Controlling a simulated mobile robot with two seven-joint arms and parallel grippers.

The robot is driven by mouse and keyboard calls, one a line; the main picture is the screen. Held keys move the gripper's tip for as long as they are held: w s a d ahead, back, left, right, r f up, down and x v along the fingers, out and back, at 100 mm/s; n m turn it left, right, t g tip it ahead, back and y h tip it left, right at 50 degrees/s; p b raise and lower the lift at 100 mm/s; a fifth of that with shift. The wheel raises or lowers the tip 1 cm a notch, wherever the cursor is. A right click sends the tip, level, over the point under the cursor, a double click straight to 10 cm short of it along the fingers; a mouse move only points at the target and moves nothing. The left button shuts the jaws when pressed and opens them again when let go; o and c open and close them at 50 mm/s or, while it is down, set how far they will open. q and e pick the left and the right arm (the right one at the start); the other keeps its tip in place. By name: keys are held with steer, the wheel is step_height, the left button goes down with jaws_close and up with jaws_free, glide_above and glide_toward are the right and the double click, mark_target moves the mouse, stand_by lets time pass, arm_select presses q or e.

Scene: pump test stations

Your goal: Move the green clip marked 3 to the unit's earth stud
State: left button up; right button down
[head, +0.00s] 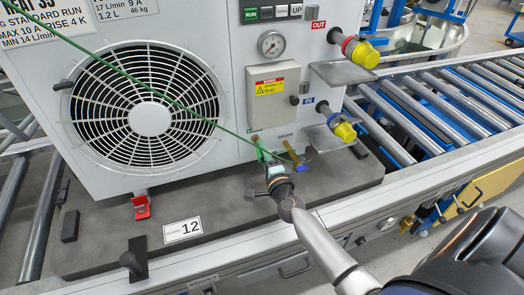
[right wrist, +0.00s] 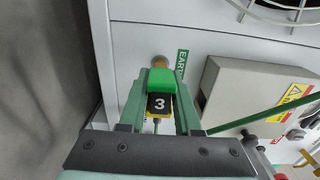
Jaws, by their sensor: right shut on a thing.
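The green clip marked 3 (right wrist: 160,82) is between the green fingers of my right gripper (right wrist: 158,108), which is shut on it. Its black face with a white 3 shows in the right wrist view. The brass earth stud (right wrist: 159,62) shows just beyond the clip's tip, beside the green EARTH label (right wrist: 181,65). I cannot tell whether clip and stud touch. My left gripper is not in view.
A green cable (head: 170,92) runs taut across the fan grille (head: 145,112) to the gripper area. A box with a yellow warning label (head: 270,88), a brass drain valve (head: 292,153) and yellow-capped ports (head: 364,54) are near. The dark base plate (head: 230,205) has free room in front.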

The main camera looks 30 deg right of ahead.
steer(key=shift+w+d, duration=0.1)
steer(key=shift+w, duration=0.35)
steer(key=c, duration=0.5)
jaws_free()
steer(key=v, duration=1.2)
steer(key=shift+s, duration=0.3)
